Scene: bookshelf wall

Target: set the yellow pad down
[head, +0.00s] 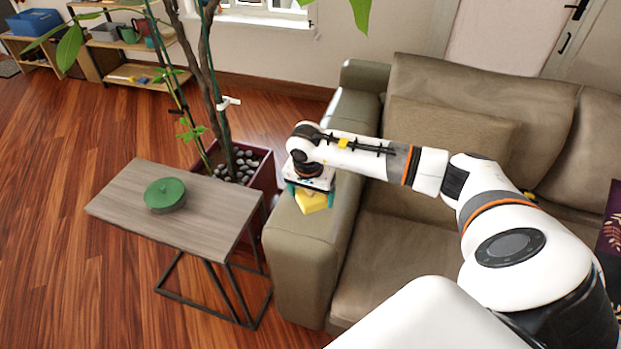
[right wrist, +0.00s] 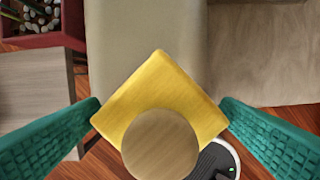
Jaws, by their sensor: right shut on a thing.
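The yellow pad (head: 313,202) is a square yellow block with a round wooden knob in the right wrist view (right wrist: 165,80). My right gripper (head: 310,194) is shut on it, with the teal fingers at two opposite corners of the pad. In the head view the pad shows against the sofa's left armrest (head: 305,235). I cannot tell whether it touches the armrest or hangs above it. The wrist view shows the armrest (right wrist: 145,30) behind the pad. My left gripper is not in view.
A potted plant (head: 262,175) stands behind the table. The sofa seat (head: 400,250) is clear near the armrest. A low shelf (head: 135,95) stands at the back left.

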